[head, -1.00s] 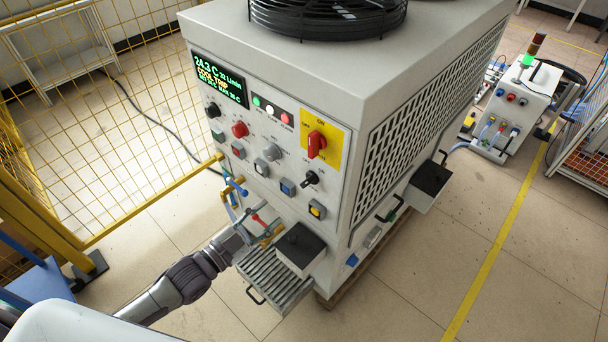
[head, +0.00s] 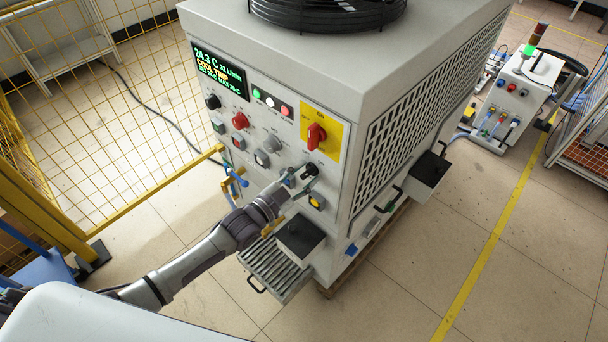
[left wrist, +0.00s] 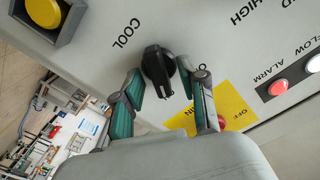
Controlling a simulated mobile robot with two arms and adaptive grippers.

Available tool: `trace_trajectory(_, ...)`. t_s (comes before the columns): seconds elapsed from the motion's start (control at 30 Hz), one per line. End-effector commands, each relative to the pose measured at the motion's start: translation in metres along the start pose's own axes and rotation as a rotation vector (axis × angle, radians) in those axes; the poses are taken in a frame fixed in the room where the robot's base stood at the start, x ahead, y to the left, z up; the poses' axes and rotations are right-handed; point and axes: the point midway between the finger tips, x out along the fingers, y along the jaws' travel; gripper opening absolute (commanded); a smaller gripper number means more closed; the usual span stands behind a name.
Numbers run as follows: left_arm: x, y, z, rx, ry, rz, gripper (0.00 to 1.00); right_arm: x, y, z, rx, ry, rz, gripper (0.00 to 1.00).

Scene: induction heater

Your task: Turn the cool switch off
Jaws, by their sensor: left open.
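The cool switch is a black rotary knob (left wrist: 157,66) labelled COOL on the grey panel of the heater cabinet. In the head view the cool switch (head: 311,170) sits below the red main knob (head: 316,136). My left gripper (left wrist: 168,84) is open, with one green-padded finger on each side of the knob's handle. The knob lies between or just beyond the fingertips; I cannot tell whether they touch it. In the head view the left gripper (head: 298,184) reaches up to the switch from lower left. My right gripper is not in view.
A yellow button (head: 317,201) is below the switch, also seen in the left wrist view (left wrist: 43,12). A blue button, partly covered by the gripper, is to its left. A black-topped box (head: 300,236) and a slatted tray (head: 268,268) project below the arm.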

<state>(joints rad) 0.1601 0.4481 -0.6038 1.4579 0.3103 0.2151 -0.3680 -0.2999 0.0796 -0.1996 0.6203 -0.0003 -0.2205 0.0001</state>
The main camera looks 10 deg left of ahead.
Motion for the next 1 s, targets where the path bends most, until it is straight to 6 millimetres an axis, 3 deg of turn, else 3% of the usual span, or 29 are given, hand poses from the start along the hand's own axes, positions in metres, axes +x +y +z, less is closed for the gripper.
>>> trace_trajectory(0.1, -0.0002, 0.0002, 0.0000, 0.000, 0.000, 0.000, 0.40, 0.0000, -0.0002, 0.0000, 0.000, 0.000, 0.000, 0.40)
trace_trajectory(0.3, -0.0003, 0.0002, -0.0001, 0.000, 0.000, 0.000, 0.07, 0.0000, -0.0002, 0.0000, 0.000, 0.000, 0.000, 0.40)
trace_trajectory(0.37, -0.0003, 0.0002, -0.0002, 0.000, 0.000, 0.000, 0.00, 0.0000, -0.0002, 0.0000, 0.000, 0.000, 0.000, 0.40)
trace_trajectory(0.73, -0.0002, -0.0001, -0.0005, -0.032, 0.001, 0.000, 0.00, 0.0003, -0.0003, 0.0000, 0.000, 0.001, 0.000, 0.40)
trace_trajectory(1.0, 0.0000, -0.0006, -0.0007, -0.184, 0.002, 0.000, 0.00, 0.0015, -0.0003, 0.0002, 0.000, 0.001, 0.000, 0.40)
